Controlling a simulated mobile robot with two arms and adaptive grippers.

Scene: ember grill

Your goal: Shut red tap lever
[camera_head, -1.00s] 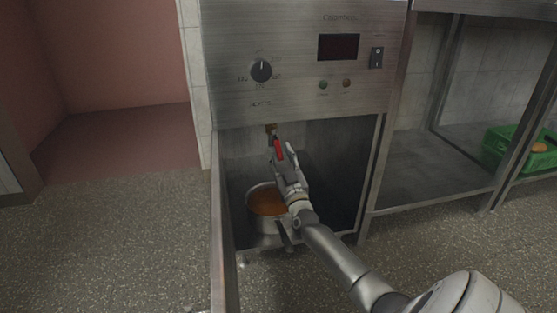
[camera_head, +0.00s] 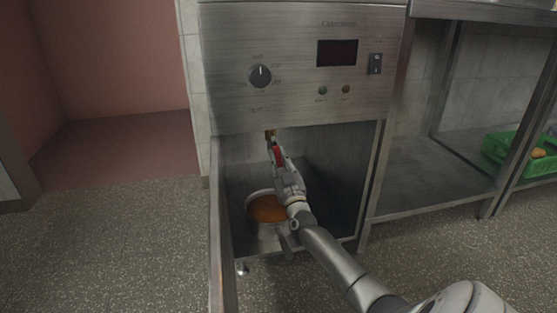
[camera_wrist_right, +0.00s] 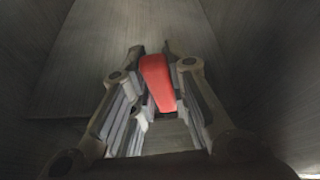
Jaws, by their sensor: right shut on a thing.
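The red tap lever (camera_head: 277,155) shows in the head view inside the open cabinet under the control panel, just below a brass-coloured tap (camera_head: 269,133). In the right wrist view the red lever (camera_wrist_right: 158,82) lies between the fingers. My right gripper (camera_head: 279,163) reaches into the cabinet and is shut on the lever; it also shows in the wrist view (camera_wrist_right: 155,75). The gripper hides part of the lever. My left gripper is not in view.
A metal pot (camera_head: 262,196) with orange-brown liquid stands in the cabinet below my right gripper. The cabinet door (camera_head: 221,240) stands open at the left. A control panel with a knob (camera_head: 259,76) is above. A green crate (camera_head: 510,150) sits on the right shelf.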

